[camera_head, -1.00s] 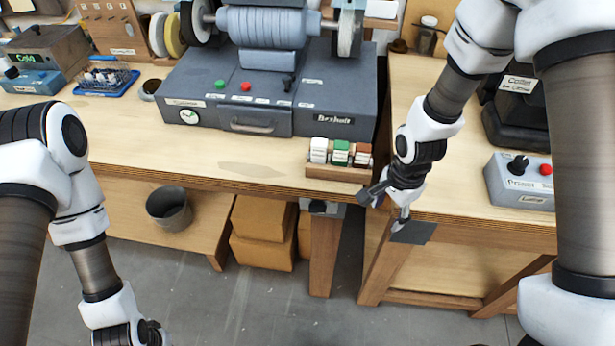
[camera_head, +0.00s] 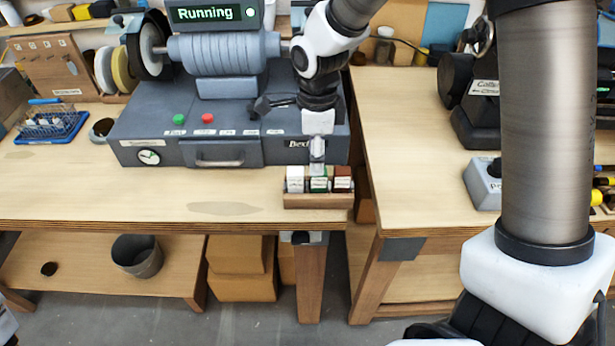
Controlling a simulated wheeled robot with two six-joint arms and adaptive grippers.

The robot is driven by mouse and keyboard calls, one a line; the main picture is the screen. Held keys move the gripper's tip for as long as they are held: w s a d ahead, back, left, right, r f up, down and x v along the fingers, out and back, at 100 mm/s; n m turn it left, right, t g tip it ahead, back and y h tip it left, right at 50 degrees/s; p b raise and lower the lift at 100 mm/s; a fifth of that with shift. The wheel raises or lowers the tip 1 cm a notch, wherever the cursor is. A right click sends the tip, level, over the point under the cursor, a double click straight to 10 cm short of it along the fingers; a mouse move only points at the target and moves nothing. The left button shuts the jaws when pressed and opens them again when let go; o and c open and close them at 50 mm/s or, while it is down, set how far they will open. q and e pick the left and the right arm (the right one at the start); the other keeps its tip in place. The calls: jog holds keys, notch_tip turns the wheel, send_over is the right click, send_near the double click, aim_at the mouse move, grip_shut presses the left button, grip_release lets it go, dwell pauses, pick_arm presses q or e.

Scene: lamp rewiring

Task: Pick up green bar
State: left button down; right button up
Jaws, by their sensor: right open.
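The green bar (camera_head: 319,185) stands in a small wooden rack (camera_head: 318,201) near the table's front edge. It sits between a white bar (camera_head: 295,180) and a brown-red bar (camera_head: 342,182). My right gripper (camera_head: 317,162) is open and points down, directly above the green bar. Its fingertips hide the top of the bar, and I cannot tell whether they touch it.
A grey buffing machine (camera_head: 228,135) stands behind the rack, under a lit "Running" display (camera_head: 211,14). A blue tray (camera_head: 50,127) lies at the left. The tabletop (camera_head: 130,198) left of the rack is clear. A second bench (camera_head: 405,150) is at the right.

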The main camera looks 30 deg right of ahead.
aim_at(318, 184)
jog(key=shift+s+d+f+p, duration=0.25)
jog(key=shift+s+f+p, duration=0.15)
jog(key=shift+s+f, duration=0.5)
jog(key=f, duration=0.1)
jog(key=w+f, duration=0.1)
jog(key=f, duration=0.1)
jog(key=shift+w+f, duration=0.15)
jog(key=shift+w, duration=0.05)
jog(key=shift+w+f, duration=0.15)
jog(key=shift+w, duration=0.1)
jog(key=shift+s+r, duration=0.2)
jog(key=shift+s, duration=0.15)
jog(key=shift+c, duration=1.4)
jog(key=shift+s, duration=0.15)
jog(key=c, duration=0.5)
grip_shut()
pick_arm(q)
jog(key=shift+s+r, duration=0.3)
jog(key=shift+r, duration=0.3)
